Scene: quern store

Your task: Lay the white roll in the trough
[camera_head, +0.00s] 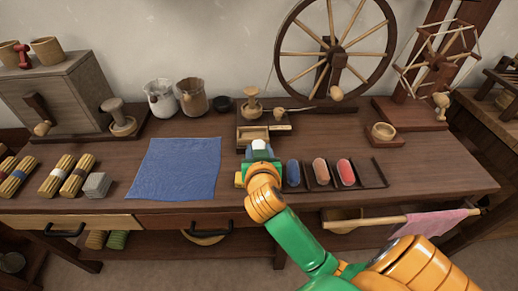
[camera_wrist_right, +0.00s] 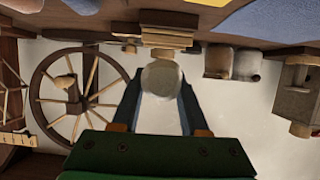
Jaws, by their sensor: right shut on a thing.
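The white roll (camera_head: 260,144) is between the fingers of my right gripper (camera_head: 262,151), which is shut on it above the middle of the bench. In the right wrist view the roll (camera_wrist_right: 162,80) shows as a pale rounded end between the two dark fingers of the gripper (camera_wrist_right: 160,92). A dark slotted trough (camera_head: 375,173) lies just right of the gripper. It holds a blue roll (camera_head: 293,173), an orange roll (camera_head: 320,171) and a pink roll (camera_head: 346,172); its right-hand slot looks empty. My gripper and forearm hide the bench at its left. My left gripper is not in view.
A small open wooden box (camera_head: 253,135) stands close behind the gripper. A blue cloth (camera_head: 176,168) lies left, with bundles of sticks (camera_head: 57,175) farther left. A spinning wheel (camera_head: 335,55) stands behind. The bench's right end (camera_head: 440,165) is clear.

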